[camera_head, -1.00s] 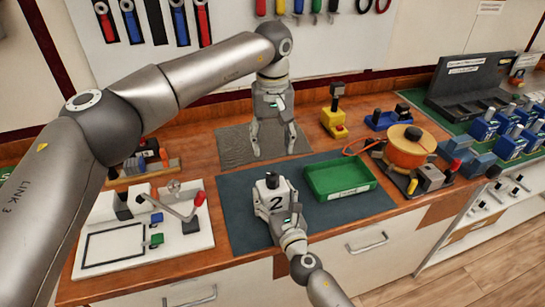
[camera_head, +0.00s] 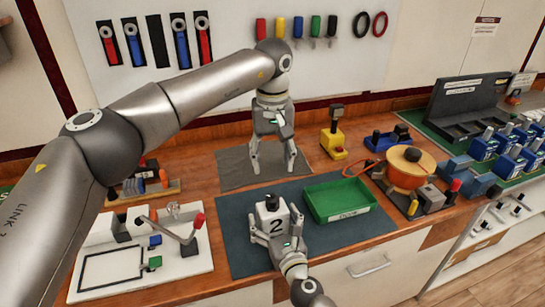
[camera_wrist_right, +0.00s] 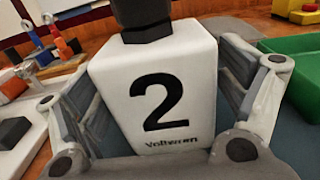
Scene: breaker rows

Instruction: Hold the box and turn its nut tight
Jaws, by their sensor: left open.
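The white box (camera_head: 276,224), marked 2, stands upright on the dark blue mat (camera_head: 236,250). The black nut (camera_head: 271,202) sits on its top. My right gripper (camera_head: 277,229) is open, with one finger on each side of the box. In the right wrist view, the box (camera_wrist_right: 155,95) fills the middle between the spread fingers, and the nut (camera_wrist_right: 143,18) is cut off at the top. I cannot tell whether a finger touches the box. My left gripper (camera_head: 273,166) is open and empty, pointing down over the grey mat (camera_head: 235,172) behind the box.
A green tray (camera_head: 338,215) stands just right of the box. A white board with a red-handled lever (camera_head: 188,238) lies to the left. An orange pot (camera_head: 405,174) and a yellow-based tool (camera_head: 334,143) stand to the right. Bare blue mat lies around the box.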

